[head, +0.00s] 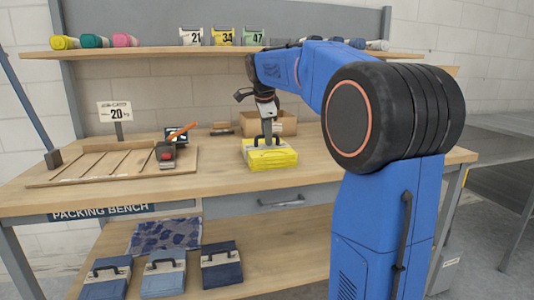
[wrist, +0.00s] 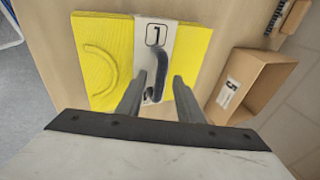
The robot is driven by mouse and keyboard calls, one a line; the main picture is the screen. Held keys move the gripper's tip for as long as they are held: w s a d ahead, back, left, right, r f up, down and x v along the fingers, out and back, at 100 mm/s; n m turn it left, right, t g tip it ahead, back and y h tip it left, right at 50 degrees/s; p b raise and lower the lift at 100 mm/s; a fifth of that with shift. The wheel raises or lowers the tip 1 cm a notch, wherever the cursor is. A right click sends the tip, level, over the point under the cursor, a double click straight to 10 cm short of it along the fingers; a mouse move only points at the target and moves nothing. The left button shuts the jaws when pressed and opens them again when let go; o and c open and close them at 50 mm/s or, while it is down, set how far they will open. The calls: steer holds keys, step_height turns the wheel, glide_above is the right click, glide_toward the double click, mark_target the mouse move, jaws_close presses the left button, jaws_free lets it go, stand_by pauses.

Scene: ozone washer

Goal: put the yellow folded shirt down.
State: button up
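The yellow folded shirt (head: 272,158) lies flat on the bench top, right of the slatted board. In the wrist view the yellow shirt (wrist: 106,45) shows a white band marked 1 and a dark handle (wrist: 158,72) standing on it. My gripper (head: 266,122) is directly above the shirt, pointing down at the handle. In the wrist view the two fingers of my gripper (wrist: 159,80) stand apart on either side of the handle, with a gap visible. The gripper is open and holds nothing. The exact height of the fingertips over the shirt is hard to tell.
A cardboard box (head: 282,123) stands close behind the shirt; it is also right of it in the wrist view (wrist: 245,85). A slatted board (head: 100,170) with a red-buttoned device (head: 166,152) is left. Blue folded items (head: 163,275) lie on the lower shelf.

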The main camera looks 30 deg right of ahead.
jaws_close()
stand_by(1.4)
